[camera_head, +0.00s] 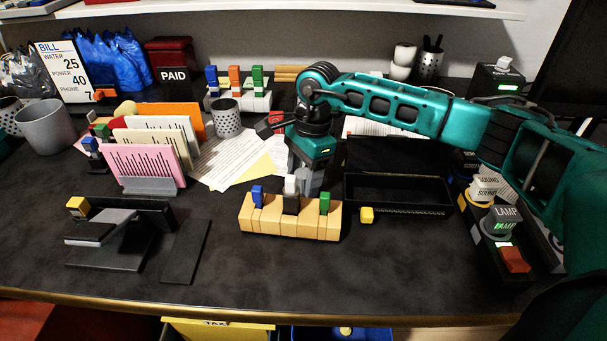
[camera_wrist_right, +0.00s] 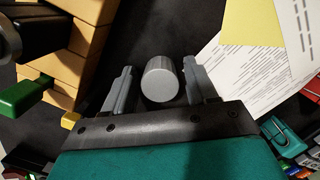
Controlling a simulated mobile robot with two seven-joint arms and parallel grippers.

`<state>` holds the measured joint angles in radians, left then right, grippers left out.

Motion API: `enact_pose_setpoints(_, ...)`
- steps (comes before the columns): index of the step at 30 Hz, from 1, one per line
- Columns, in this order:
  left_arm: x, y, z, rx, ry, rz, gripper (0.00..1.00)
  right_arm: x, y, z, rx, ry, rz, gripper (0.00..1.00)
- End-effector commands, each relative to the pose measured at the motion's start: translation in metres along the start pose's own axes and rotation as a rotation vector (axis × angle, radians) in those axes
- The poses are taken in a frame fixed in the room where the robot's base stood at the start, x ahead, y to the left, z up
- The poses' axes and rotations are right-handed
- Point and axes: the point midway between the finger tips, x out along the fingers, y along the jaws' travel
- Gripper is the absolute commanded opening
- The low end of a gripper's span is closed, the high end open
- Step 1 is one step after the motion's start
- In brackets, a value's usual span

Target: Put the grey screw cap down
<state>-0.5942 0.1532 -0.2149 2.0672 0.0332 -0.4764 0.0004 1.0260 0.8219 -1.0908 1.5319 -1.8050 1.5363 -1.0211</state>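The grey screw cap (camera_wrist_right: 160,82) is a short light-grey cylinder in the right wrist view. It is between the two fingers of my right gripper (camera_wrist_right: 157,88), with a narrow dark gap showing on each side, so the fingers are open around it. The cap appears to be over or on the dark desk; its exact height is hard to tell. In the head view my right gripper (camera_head: 309,182) points down just behind the wooden block, and the cap cannot be made out there. My left gripper is not in view.
The wooden block (camera_head: 265,221) with blue, white and green pieces is just in front of my right gripper. Papers (camera_head: 232,157) lie to the left.

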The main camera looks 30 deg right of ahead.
Motion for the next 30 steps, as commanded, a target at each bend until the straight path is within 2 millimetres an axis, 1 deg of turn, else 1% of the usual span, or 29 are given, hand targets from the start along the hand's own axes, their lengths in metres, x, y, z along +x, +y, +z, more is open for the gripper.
enact_pose_setpoints(8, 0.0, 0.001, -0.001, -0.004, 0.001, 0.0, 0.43, -0.001, 0.0, 0.0, 0.0, 0.0, 0.0, 0.63)
enact_pose_setpoints(12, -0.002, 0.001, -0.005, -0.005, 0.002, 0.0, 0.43, -0.01, -0.001, 0.001, 0.0, 0.0, -0.002, 0.63)
enact_pose_setpoints(14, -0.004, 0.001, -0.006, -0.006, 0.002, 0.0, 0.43, -0.019, -0.001, 0.001, 0.0, 0.001, -0.004, 0.63)
enact_pose_setpoints(24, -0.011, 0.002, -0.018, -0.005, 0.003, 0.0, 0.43, -0.092, -0.001, 0.001, 0.0, 0.0, -0.005, 0.63)
enact_pose_setpoints(27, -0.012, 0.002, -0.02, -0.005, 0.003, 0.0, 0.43, -0.107, -0.001, 0.001, 0.0, 0.0, -0.002, 0.63)
enact_pose_setpoints(30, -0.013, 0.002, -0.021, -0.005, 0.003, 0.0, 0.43, -0.117, 0.0, 0.001, 0.001, 0.0, -0.002, 0.63)
